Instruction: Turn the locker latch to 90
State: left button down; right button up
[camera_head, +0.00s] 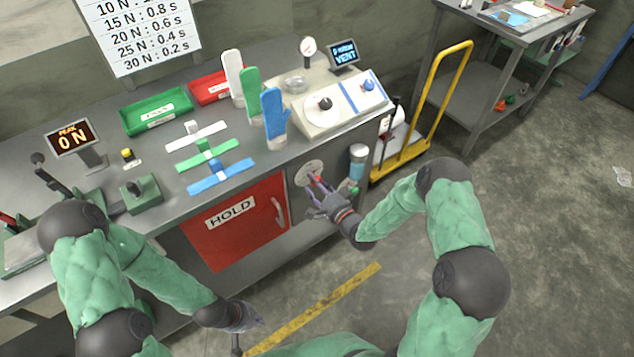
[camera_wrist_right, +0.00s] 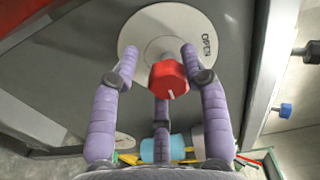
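The locker has a red door (camera_head: 235,228) marked HOLD and a grey panel to its right. On the panel a pale round dial plate (camera_head: 309,170) carries the latch. In the right wrist view the latch is a red knob (camera_wrist_right: 168,79) with a white mark at its lower edge. The plate (camera_wrist_right: 150,22) reads OPEN at its right side. My right gripper (camera_wrist_right: 160,65) has its fingers spread around the knob, with a gap at the left; contact at the right is unclear. My left gripper (camera_head: 250,318) hangs low before the bench, its fingers too small to judge.
The bench top (camera_head: 130,215) holds gloves, trays and displays. A yellow trolley (camera_head: 440,95) stands to the right.

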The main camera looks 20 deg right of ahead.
jog(key=shift+o, duration=0.3)
jog(key=shift+r, duration=0.15)
jog(key=shift+d, duration=0.1)
jog(key=shift+d, duration=0.1)
jog(key=v, duration=1.1)
jog(key=shift+s, duration=0.4)
